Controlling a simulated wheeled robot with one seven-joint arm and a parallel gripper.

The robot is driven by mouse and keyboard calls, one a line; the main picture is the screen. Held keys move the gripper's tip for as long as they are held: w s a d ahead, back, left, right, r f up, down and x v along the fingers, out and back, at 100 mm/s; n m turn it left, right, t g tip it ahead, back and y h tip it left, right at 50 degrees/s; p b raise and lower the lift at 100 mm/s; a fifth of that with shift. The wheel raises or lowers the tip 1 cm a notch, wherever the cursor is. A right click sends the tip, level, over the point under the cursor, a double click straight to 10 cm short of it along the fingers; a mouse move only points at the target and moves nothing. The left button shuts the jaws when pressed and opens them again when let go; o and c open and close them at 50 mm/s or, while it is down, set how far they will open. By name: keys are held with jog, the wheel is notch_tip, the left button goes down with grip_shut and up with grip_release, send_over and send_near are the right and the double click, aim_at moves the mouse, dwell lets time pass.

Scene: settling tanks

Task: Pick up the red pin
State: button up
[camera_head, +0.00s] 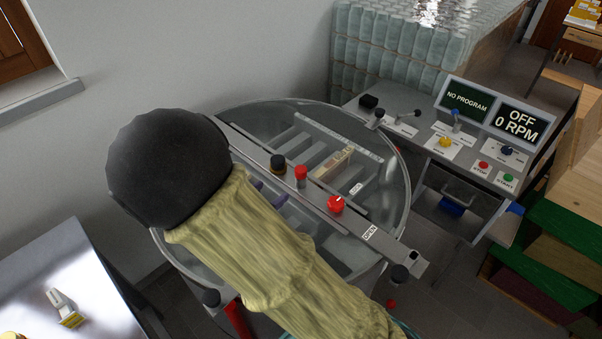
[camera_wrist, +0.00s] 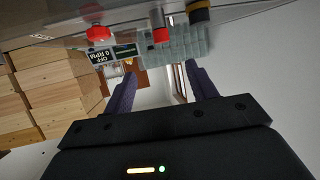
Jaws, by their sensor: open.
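The red pin (camera_head: 301,174) stands upright on the grey beam across the round tank, between a black-and-yellow knob (camera_head: 278,163) and a red dial (camera_head: 336,204). In the wrist view the picture is upside down, and the red pin (camera_wrist: 160,32) hangs at the top centre, beyond the fingertips. My gripper (camera_wrist: 160,78) is open, its two purple fingers spread with nothing between them. In the head view my gripper (camera_head: 270,193) shows only as bits of purple finger beside the beam, apart from the pin. The rest is hidden by my sleeved arm.
The beam (camera_head: 250,152) has LOCK and OPEN labels; a beige block (camera_head: 332,163) sits near the pin. A control console (camera_head: 425,135) reading OFF 0 RPM stands right. Wooden crates (camera_wrist: 45,95) show in the wrist view. A metal table (camera_head: 60,270) is at lower left.

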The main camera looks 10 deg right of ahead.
aim_at(297, 174)
jog(key=p+x, duration=0.1)
jog(key=x, duration=1)
jog(key=shift+w+d+f, duration=0.1)
jog(key=shift+d, duration=0.15)
jog(key=shift+w+d+f, duration=0.2)
jog(key=shift+w, duration=0.05)
jog(key=shift+p+x, duration=0.8)
jog(key=shift+x, duration=1.85)
jog(key=shift+a+f, duration=0.15)
jog(key=c, duration=1.1)
jog(key=shift+o, duration=0.2)
notch_tip(297, 174, up, 10)
jog(key=shift+r+b, duration=0.1)
jog(key=shift+b, duration=0.2)
